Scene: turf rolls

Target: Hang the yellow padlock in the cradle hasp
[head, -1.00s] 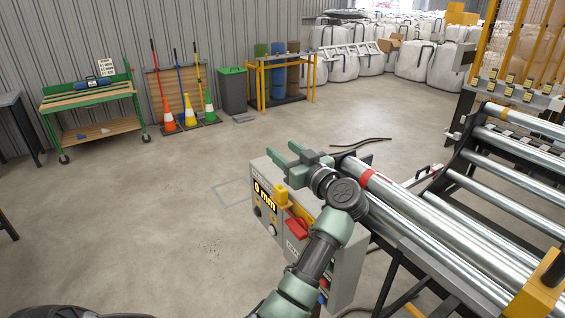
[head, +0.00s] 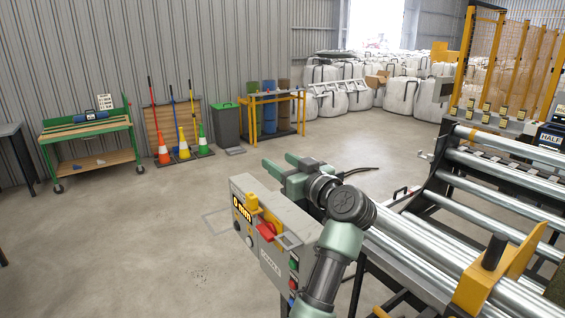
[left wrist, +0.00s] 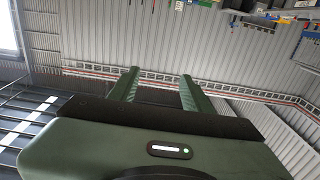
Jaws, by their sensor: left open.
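A small yellow block-like piece (head: 252,203), which may be the padlock, sits at the top of the grey control box (head: 271,262), just above a red handle (head: 266,231). I cannot make out a shackle on it. No cradle hasp can be made out. My left gripper (head: 278,161) is open and empty, beyond the box's top edge and left of the rollers, with its fingers pointing left. In the left wrist view my left gripper (left wrist: 160,82) has its two green fingers apart with nothing between them, facing the wall. My right gripper is out of view.
The roller frame with steel rollers (head: 480,245) and a yellow bracket (head: 500,272) fills the right side. A green trolley (head: 88,135), cones (head: 184,144) and a bin (head: 227,124) stand by the wall. The floor at left and centre is clear.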

